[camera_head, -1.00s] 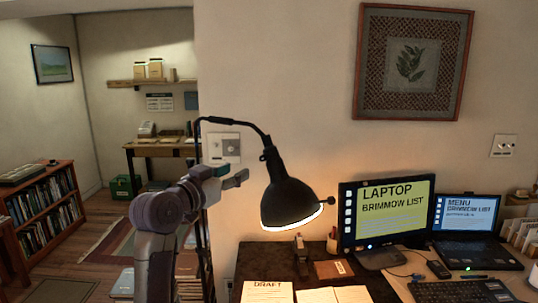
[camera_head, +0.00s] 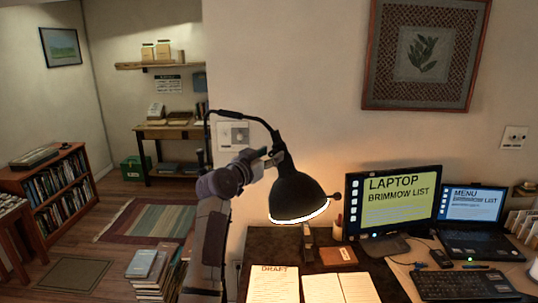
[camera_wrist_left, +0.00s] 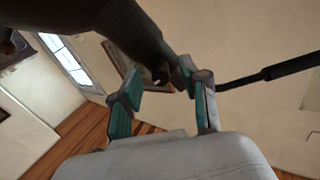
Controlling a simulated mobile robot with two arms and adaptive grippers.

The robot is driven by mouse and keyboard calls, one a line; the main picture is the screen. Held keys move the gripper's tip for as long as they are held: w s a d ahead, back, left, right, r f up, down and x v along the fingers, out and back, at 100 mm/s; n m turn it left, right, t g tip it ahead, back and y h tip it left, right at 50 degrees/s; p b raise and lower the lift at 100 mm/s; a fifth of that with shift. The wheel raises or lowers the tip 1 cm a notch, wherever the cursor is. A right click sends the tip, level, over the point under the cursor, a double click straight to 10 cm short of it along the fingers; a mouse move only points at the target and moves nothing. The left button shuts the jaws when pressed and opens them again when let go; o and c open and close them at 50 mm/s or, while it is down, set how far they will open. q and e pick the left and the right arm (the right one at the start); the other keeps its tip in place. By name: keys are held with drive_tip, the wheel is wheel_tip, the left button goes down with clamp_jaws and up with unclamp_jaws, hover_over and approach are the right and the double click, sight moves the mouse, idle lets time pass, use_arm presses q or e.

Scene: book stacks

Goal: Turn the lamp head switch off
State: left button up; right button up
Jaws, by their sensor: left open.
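The black desk lamp (camera_head: 297,196) is lit, with a bright glowing rim under its shade. Its curved arm comes from the left into the top of the head. My left gripper (camera_head: 277,157) is at the upper neck of the lamp head, partly overlapping it in the head view. In the left wrist view my left gripper (camera_wrist_left: 160,78) has its teal-padded fingers apart. The dark lamp head (camera_wrist_left: 130,35) lies beyond and above them, and a small dark stub on it shows between the fingertips. I cannot tell whether the fingers touch it. My right gripper is not in view.
The desk (camera_head: 262,246) holds papers (camera_head: 273,284), a monitor (camera_head: 392,203), a laptop (camera_head: 475,212) and a keyboard (camera_head: 462,285). A wall plate (camera_head: 233,135) is behind the lamp arm. Stacked books (camera_head: 150,275) stand on the floor left of my arm.

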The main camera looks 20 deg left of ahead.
use_arm(q)
clamp_jaws()
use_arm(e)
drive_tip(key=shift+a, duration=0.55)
use_arm(q)
drive_tip(key=shift+n, duration=0.3)
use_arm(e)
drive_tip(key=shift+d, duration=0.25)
use_arm(q)
drive_tip(key=shift+n, duration=0.9)
drive_tip(key=n, duration=0.5)
drive_tip(key=shift+r, duration=0.1)
drive_tip(key=n, duration=0.5)
drive_tip(key=shift+a+n, duration=0.1)
drive_tip(key=shift+n, duration=0.3)
drive_tip(key=shift+n+h, duration=0.3)
drive_tip(key=shift+n, duration=1.9)
drive_tip(key=shift+r, duration=0.1)
